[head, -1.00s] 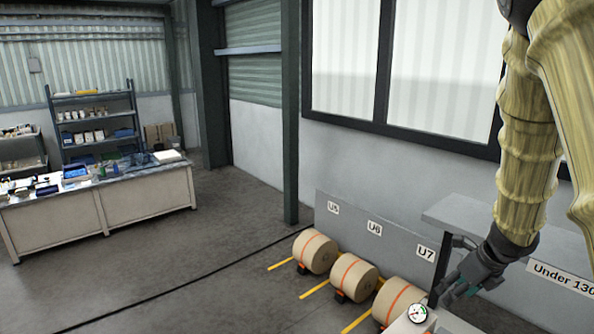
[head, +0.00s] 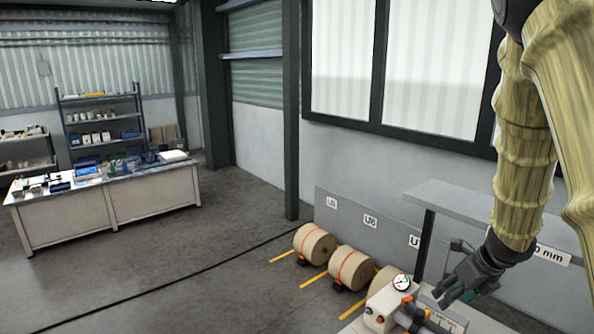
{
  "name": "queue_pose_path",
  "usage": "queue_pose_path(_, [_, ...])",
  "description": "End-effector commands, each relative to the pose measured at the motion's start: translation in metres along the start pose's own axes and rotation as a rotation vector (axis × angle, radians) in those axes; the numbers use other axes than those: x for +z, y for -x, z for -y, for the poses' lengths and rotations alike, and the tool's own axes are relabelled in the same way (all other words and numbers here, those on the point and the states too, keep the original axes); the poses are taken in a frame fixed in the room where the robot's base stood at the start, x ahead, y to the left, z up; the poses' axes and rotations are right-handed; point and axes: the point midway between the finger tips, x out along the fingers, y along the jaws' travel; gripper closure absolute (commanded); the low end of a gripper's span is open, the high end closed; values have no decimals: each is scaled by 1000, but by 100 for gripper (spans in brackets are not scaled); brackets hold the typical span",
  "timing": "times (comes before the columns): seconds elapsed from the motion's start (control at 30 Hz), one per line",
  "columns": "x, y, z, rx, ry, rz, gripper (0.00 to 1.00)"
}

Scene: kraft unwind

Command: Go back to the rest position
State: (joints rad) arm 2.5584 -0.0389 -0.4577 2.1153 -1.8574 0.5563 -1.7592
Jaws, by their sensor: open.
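My arm, in a yellowish ribbed cover, comes down the right side of the head view. My gripper (head: 454,293) is at its lower end, dark grey, with its fingers apart and nothing seen between them. It is in front of the grey shelf and just above a light-coloured unit (head: 381,307) with a round dial gauge (head: 401,282) and orange parts. I cannot tell whether the gripper touches anything there.
Brown kraft rolls (head: 314,244) with orange bands stand along a grey panel (head: 345,222) with number signs. A grey shelf (head: 470,207) is behind my gripper. A long workbench (head: 120,209) and a shelf rack (head: 100,120) stand far left. The floor between is clear.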

Motion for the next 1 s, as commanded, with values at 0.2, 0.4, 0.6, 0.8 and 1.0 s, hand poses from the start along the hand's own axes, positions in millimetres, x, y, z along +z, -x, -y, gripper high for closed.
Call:
queue_pose_path(0.2, [-14, -30, -18, 38, -187, -5, 43])
queue_pose_path(0.4, [-33, -62, -40, 76, -425, -15, 43])
queue_pose_path(0.6, [-63, -113, -74, 115, -798, -49, 43])
queue_pose_path(0.8, [-116, -170, -115, 120, -1338, -107, 43])
queue_pose_path(1.0, [-180, -213, -151, 53, -1879, -158, 43])
